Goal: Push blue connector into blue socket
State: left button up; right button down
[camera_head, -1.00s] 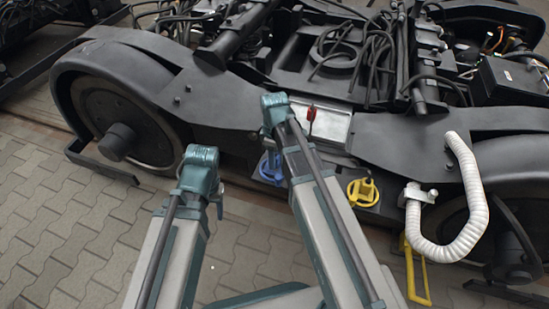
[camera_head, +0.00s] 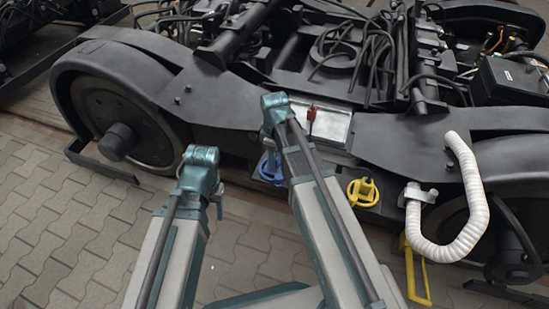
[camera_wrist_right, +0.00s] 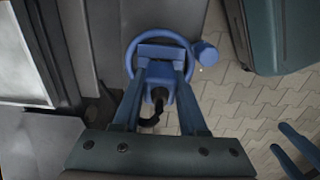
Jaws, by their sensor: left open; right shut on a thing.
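The blue socket shows as a blue ring (camera_wrist_right: 132,58) in the right wrist view, with a round blue cap (camera_wrist_right: 206,54) beside it. The blue connector (camera_wrist_right: 160,78) sits between the fingers of my right gripper (camera_wrist_right: 159,80), which is shut on it. The connector overlaps the ring in this view; I cannot tell how deep it sits. In the head view, blue parts (camera_head: 268,168) show at the bogie's side, partly hidden by my right arm. My left gripper (camera_head: 219,207) is open and empty above the paving, left of them.
A yellow socket (camera_head: 363,192) lies to the right on the bogie's side. A white ribbed hose (camera_head: 478,215) and a yellow bracket (camera_head: 417,270) are further right. A red-handled part (camera_head: 311,115) is on a silver plate above. A wheel (camera_head: 125,125) stands at left; paving (camera_head: 60,220) is clear.

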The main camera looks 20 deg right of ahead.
jog(key=shift+f+b, duration=0.4)
jog(key=shift+f, duration=0.05)
jog(key=shift+c, duration=1.8)
grip_release()
notch_tip(320, 180, up, 14)
jog(key=p, duration=1.4)
jog(key=shift+f, duration=0.1)
